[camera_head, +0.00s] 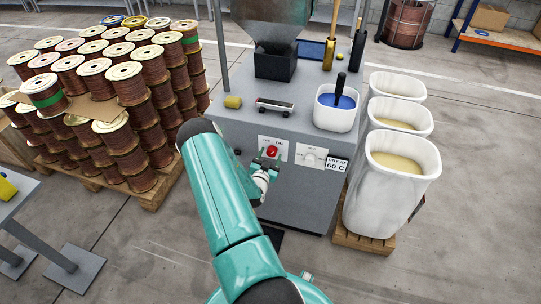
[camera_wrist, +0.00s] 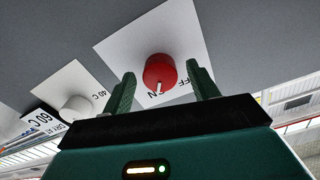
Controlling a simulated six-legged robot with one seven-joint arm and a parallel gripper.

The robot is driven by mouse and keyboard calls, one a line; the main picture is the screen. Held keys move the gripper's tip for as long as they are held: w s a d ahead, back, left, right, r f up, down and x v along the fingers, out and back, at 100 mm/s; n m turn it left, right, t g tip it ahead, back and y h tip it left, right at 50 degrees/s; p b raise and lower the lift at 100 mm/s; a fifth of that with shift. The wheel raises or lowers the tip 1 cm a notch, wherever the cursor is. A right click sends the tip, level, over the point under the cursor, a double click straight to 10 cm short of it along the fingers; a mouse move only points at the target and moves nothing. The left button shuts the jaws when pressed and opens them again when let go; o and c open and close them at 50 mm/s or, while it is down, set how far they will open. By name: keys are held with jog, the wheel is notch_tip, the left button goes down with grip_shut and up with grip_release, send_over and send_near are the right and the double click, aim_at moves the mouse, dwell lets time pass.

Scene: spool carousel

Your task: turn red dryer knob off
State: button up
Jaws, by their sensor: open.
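The red dryer knob (camera_head: 272,151) is on a white plate on the front of the grey dryer cabinet (camera_head: 295,205). In the wrist view the red knob (camera_wrist: 160,69) lies between the two green fingers of my gripper (camera_wrist: 161,72), with a visible gap on each side. Its white pointer mark is directed toward the partly hidden ON lettering; part of the OFF lettering shows to the right of it. My gripper (camera_head: 266,166) is open and close in front of the knob in the head view, where its fingers are small and hard to make out.
A white dial (camera_head: 310,157) and a "DRY AT 60 C" label (camera_head: 337,164) are right of the red knob. White bins (camera_head: 385,205) of pellets stand right of the cabinet. Copper spools (camera_head: 125,150) are stacked on a pallet at left. The floor in front is mostly clear.

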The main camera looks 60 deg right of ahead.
jog(key=shift+d, duration=0.5)
jog(key=c, duration=1)
